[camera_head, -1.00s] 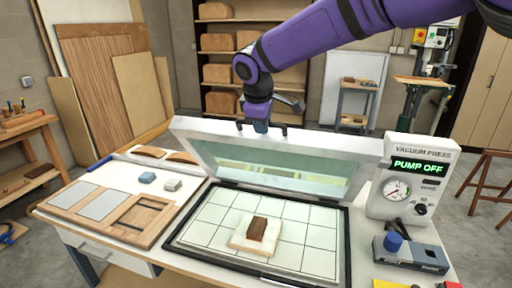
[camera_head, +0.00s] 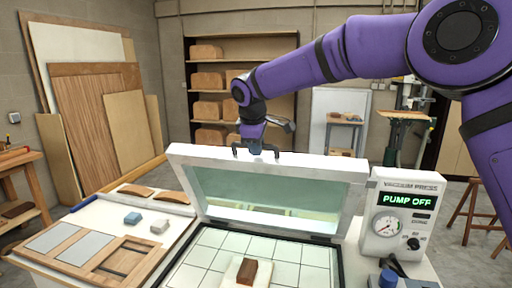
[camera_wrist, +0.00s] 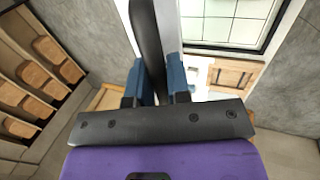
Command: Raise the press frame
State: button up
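The white press frame (camera_head: 180,158) with its greenish clear sheet (camera_head: 265,192) stands raised at a steep tilt, hinged at the back of the gridded press bed (camera_head: 200,262). A dark handle (camera_head: 240,154) is on its top edge. My gripper (camera_head: 256,150) is at the middle of this handle. In the wrist view, the blue fingers of my gripper (camera_wrist: 161,80) lie on both sides of the dark handle (camera_wrist: 147,35) and appear closed on it. A brown block on a pale pad (camera_head: 246,273) rests on the bed, partly cut off by the picture's lower edge.
The vacuum press control box (camera_head: 400,220) stands right of the frame and reads PUMP OFF. Shelves stand behind.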

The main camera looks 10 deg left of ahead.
jog(key=o, duration=0.4)
jog(key=v, duration=1)
jog(key=shift+s+r, duration=0.1)
jog(key=shift+r, duration=0.25)
